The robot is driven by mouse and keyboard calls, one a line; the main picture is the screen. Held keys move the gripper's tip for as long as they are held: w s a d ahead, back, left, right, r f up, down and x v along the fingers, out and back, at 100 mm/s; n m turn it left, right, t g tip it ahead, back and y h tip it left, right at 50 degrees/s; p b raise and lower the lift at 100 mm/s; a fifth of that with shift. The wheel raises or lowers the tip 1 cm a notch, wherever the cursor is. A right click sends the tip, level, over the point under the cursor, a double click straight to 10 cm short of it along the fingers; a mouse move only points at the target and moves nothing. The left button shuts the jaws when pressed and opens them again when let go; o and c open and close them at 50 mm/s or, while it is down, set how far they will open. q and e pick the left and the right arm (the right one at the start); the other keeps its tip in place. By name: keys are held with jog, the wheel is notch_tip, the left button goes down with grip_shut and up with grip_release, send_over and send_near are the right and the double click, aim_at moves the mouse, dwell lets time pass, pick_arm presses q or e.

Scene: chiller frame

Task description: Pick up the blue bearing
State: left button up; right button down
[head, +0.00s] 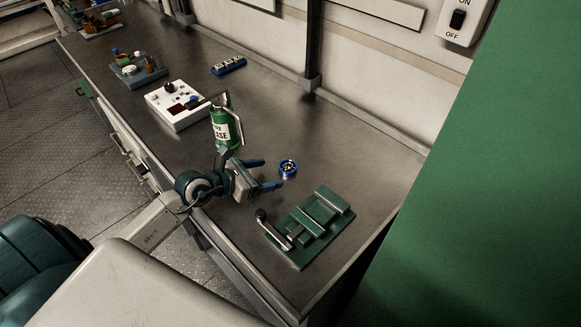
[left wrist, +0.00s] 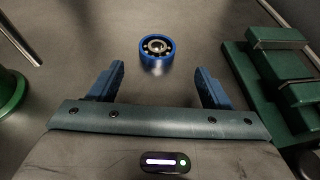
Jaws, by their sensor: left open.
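The blue bearing (head: 288,168) lies flat on the dark metal bench top, a blue ring with a metal centre. It also shows in the left wrist view (left wrist: 156,50), ahead of my left gripper (left wrist: 160,85) and between the lines of its two fingers. My left gripper (head: 268,174) is open and empty, low over the bench, its fingertips pointing toward the bearing and a short way from it. Nothing hides the bearing. My right gripper is in neither view.
A green grease can (head: 226,128) stands just left of my left gripper. A green vise (head: 312,226) sits to the right of the bearing. A white control box (head: 176,104), a blue rack (head: 229,66) and a grey tray (head: 138,70) are farther back. The bench around the bearing is clear.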

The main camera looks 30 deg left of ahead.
aim_at(288, 166)
pick_arm(q)
jog(key=shift+w+d+f, duration=0.15)
jog(key=shift+w+d, duration=0.2)
jog(key=shift+w, duration=0.45)
jog(key=x, duration=0.1)
jog(key=p+x, duration=0.2)
jog(key=x, duration=0.1)
jog(key=shift+w+r, duration=0.25)
jog(key=shift+w+d+f, duration=0.1)
jog(key=shift+w+f, duration=0.05)
jog(key=shift+f, duration=0.05)
jog(key=c, duration=1.1)
jog(key=shift+r, duration=0.1)
jog(key=shift+c, duration=0.2)
